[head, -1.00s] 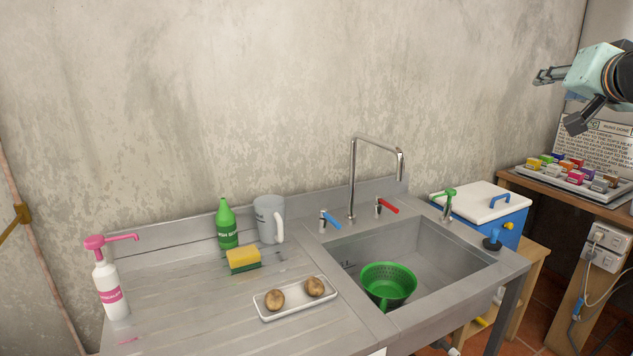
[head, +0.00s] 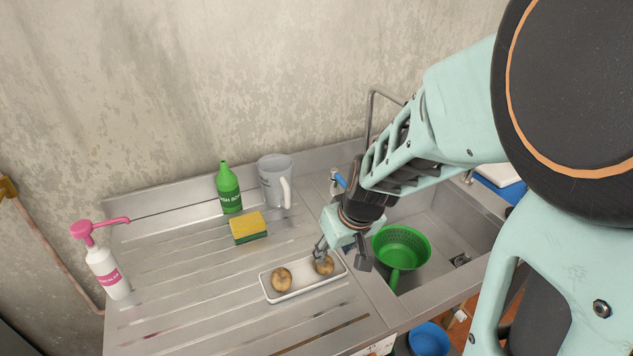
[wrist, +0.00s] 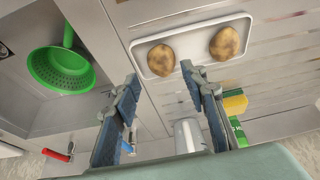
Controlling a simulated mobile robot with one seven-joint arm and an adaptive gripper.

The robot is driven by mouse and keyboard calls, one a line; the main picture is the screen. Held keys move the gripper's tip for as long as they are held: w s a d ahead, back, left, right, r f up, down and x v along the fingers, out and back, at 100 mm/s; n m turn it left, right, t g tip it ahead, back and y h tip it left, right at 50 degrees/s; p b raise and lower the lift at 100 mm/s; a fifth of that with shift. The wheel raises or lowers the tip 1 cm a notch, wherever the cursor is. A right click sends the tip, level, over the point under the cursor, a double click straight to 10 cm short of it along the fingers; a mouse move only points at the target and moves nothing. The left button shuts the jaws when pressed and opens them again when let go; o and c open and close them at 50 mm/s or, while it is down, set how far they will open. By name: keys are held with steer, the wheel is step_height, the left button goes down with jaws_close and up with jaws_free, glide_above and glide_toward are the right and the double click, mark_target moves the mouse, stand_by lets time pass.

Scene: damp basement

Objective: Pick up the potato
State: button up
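Two brown potatoes lie on a white tray (head: 303,290) on the steel draining board. The left potato (head: 281,279) is in full view in the head view. The right potato (head: 325,266) is partly behind my gripper (head: 320,250). In the wrist view my gripper (wrist: 160,85) is open and empty, its two fingers spread apart. The wrist view shows one potato (wrist: 161,60) just beyond the gap between the fingertips and the other potato (wrist: 225,43) off to the right. No contact between fingers and potato shows.
A green colander (head: 401,246) sits in the sink right of the tray. A yellow and green sponge (head: 248,228), green bottle (head: 228,188) and grey jug (head: 275,182) stand behind the tray. A pink-topped pump bottle (head: 104,268) is at the far left. The board's front left is clear.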

mark_target(327, 262)
steer(key=shift+b+x, duration=0.55)
steer(key=shift+x, duration=3.55)
steer(key=shift+w, duration=0.1)
steer(key=shift+c, duration=0.3)
steer(key=c, duration=0.8)
